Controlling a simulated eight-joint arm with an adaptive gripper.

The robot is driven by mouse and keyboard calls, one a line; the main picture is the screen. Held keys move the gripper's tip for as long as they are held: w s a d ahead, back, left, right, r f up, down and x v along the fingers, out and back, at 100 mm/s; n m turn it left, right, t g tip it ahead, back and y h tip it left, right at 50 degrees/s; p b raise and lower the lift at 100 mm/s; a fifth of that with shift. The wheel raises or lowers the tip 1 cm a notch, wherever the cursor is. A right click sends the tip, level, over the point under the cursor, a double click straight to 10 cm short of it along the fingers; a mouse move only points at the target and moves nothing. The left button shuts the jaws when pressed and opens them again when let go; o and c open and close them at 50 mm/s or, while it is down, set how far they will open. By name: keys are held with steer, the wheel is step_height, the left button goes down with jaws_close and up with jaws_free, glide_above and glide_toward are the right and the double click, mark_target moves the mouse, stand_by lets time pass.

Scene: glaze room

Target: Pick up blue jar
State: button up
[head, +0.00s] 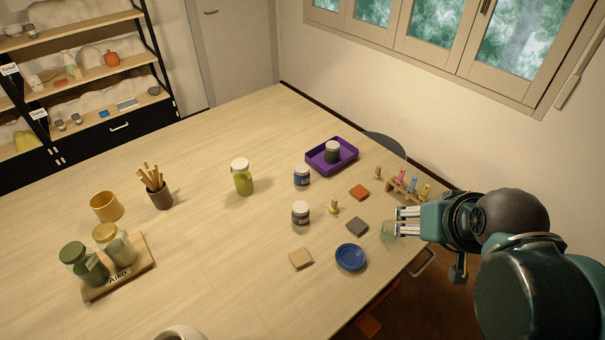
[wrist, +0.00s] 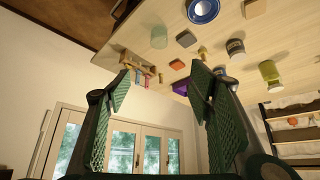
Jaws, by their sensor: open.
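The blue jar (head: 302,178) stands upright on the table just left of the purple tray in the head view. It has a blue body and a pale lid. In the wrist view a bluish shape beside the right finger may be this jar, but it is too small to be sure. My gripper (head: 399,221) is at the table's right edge in the head view, right of the jar and well apart from it. Its two green fingers are spread, with nothing between them; they also show in the wrist view (wrist: 160,90).
The purple tray (head: 345,165) holds a dark jar (head: 332,152). A blue plate (head: 351,257) and a pale green glass (head: 388,235) are near.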

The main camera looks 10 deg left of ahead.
steer(key=shift+o, duration=0.5)
steer(key=w+a+f+n+t+y+b, duration=0.1)
steer(key=w+a+f+b, duration=0.15)
steer(key=w, duration=0.35)
steer(key=w+a+f+t+b, duration=0.1)
steer(key=w+a+b, duration=0.1)
steer(key=w+a, duration=0.35)
steer(key=n+t+y+b, duration=0.3)
steer(key=t+y+b, duration=0.1)
steer(key=b, duration=0.4)
glide_toward(303, 169)
steer(key=shift+w+f+n+y+b, duration=0.3)
steer(key=shift+w+f+y+b, duration=0.1)
steer(key=shift+w, duration=0.2)
steer(key=shift+a, duration=0.1)
steer(key=shift+x, duration=1.3)
steer(key=shift+w, duration=0.1)
